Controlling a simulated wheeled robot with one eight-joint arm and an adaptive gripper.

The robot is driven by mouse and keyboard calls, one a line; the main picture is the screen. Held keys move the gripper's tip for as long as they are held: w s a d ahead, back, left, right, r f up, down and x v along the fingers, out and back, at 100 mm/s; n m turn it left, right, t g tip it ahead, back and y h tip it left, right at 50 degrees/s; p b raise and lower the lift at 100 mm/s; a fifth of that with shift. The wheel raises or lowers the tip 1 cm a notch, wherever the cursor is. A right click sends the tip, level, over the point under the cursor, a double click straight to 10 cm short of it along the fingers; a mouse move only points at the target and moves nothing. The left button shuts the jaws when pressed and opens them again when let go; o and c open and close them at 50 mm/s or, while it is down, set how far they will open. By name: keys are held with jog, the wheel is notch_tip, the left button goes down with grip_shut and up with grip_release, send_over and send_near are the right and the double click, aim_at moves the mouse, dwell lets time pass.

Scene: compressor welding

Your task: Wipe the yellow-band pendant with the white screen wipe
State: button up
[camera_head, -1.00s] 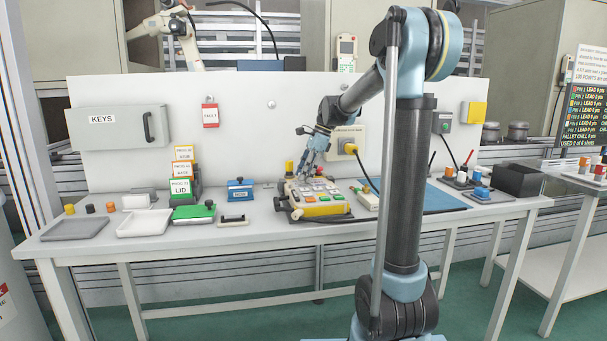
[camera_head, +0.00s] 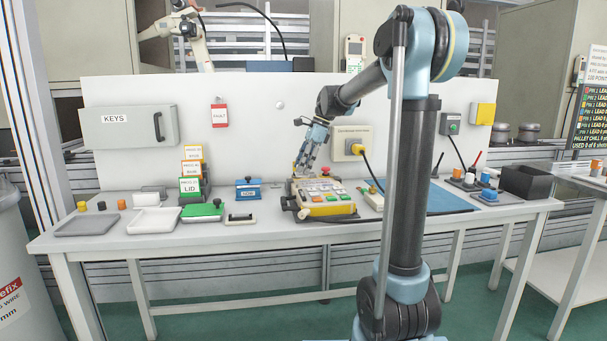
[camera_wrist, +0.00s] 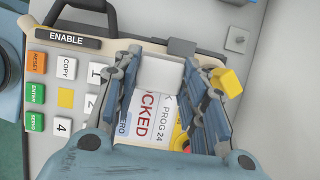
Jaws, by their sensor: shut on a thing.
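The yellow-band pendant (camera_head: 327,210) lies on the bench with its buttons facing up and a yellow band along its front. In the wrist view the pendant (camera_wrist: 24,58) shows an ENABLE label, coloured buttons and a screen card (camera_wrist: 154,112) with partly hidden red lettering. My gripper (camera_head: 302,168) is over the pendant's far left part. In the wrist view my gripper (camera_wrist: 160,72) is shut on a white block, the screen wipe (camera_wrist: 158,75). The wipe sits over the screen card's upper end. I cannot tell whether it touches. My fingers hide part of the card and keys.
A yellow block (camera_wrist: 230,83) is close to my right finger in the wrist view. A blue box (camera_head: 247,189), green-lidded tray (camera_head: 202,211) and white tray (camera_head: 156,222) stand left. A blue mat (camera_head: 440,198) lies right.

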jog(key=shift+d+r, duration=0.1)
jog(key=shift+r, duration=2.3)
